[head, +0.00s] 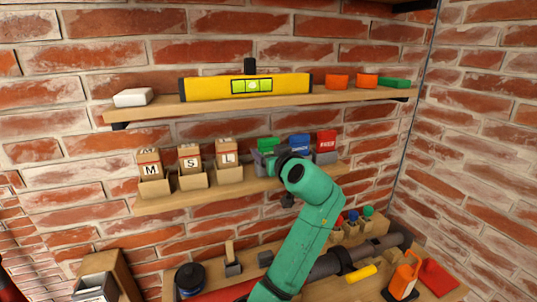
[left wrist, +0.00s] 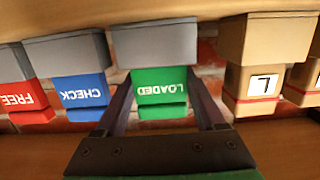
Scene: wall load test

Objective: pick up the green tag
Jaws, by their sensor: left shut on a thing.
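The green tag (head: 268,143), lettered LOADED, is at the left of a row of three tags on the middle shelf. It also shows upside down in the left wrist view (left wrist: 161,84), against its grey holder (left wrist: 155,42). My left gripper (left wrist: 160,98) is shut on the green tag, one finger on each side. In the head view my green left arm reaches up to it and hides part of the holder. The blue CHECK tag (head: 299,145) and red tag (head: 326,140) stand to its right. My right gripper is not in view.
Cardboard boxes marked M (head: 151,164), S (head: 190,160) and L (head: 226,154) stand left on the middle shelf (head: 205,193). A yellow level (head: 215,88) lies on the upper shelf (head: 160,108). Tools crowd the bottom surface. Brick walls close the back and right.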

